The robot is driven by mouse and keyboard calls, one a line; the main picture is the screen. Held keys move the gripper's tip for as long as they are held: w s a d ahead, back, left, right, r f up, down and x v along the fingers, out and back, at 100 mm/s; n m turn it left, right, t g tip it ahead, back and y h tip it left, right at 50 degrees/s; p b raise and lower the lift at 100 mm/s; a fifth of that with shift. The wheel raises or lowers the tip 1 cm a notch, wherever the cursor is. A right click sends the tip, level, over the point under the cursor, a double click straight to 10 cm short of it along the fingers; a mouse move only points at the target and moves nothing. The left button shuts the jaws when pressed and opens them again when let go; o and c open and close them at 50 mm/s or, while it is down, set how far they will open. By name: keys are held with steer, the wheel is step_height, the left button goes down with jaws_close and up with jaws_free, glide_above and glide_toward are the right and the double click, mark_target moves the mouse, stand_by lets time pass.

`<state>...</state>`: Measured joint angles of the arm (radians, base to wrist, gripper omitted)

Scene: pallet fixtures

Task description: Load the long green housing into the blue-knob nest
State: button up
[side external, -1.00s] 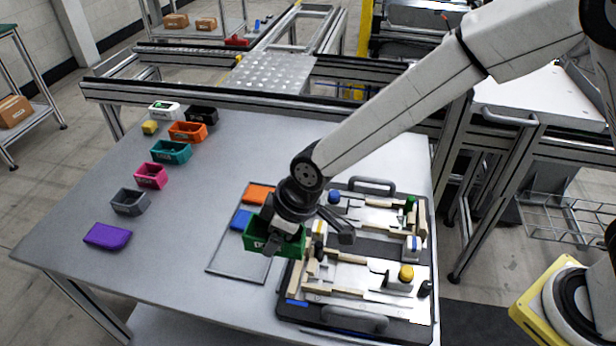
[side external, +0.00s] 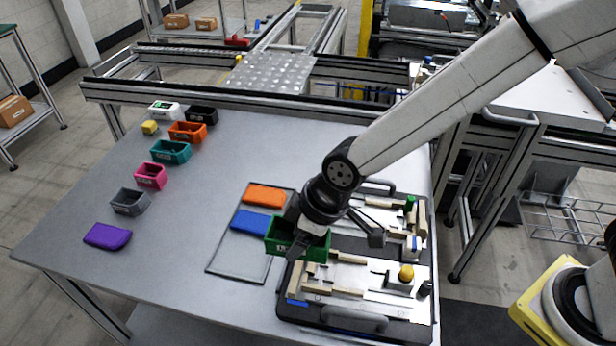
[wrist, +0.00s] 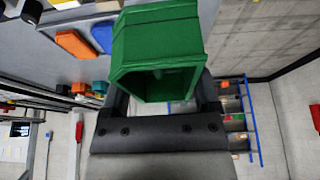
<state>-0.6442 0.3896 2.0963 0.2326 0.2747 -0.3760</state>
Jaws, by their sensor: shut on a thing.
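The long green housing (side external: 284,244) is a green open box, held tilted in my gripper (side external: 306,232) above the left edge of the pallet fixture. In the wrist view the green housing (wrist: 155,45) fills the top middle, between the dark jaws of my gripper (wrist: 158,100). The fixture's black base plate (side external: 300,315) carries two metal nests with tan wooden guide blocks. The near nest (side external: 360,277) has a yellow knob (side external: 406,272).
An orange piece (side external: 265,196) and a blue piece (side external: 250,222) lie on a framed mat (side external: 236,258) left of the fixture. Several coloured bins and a purple piece (side external: 107,236) line the table's left side. A grey handle (side external: 355,319) rises at the fixture's front. The middle of the table is clear.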

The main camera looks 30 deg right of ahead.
steer(key=shift+w+d, duration=0.25)
steer(key=shift+d, duration=0.3)
steer(key=w+d, duration=0.2)
steer(key=d, duration=0.8)
glide_above(376, 217)
steer(key=d, duration=0.1)
steer(key=shift+s, duration=0.45)
steer(key=shift+f, duration=0.1)
steer(key=shift+f, duration=3.65)
steer(key=shift+f, duration=0.9)
steer(key=o, duration=1.2)
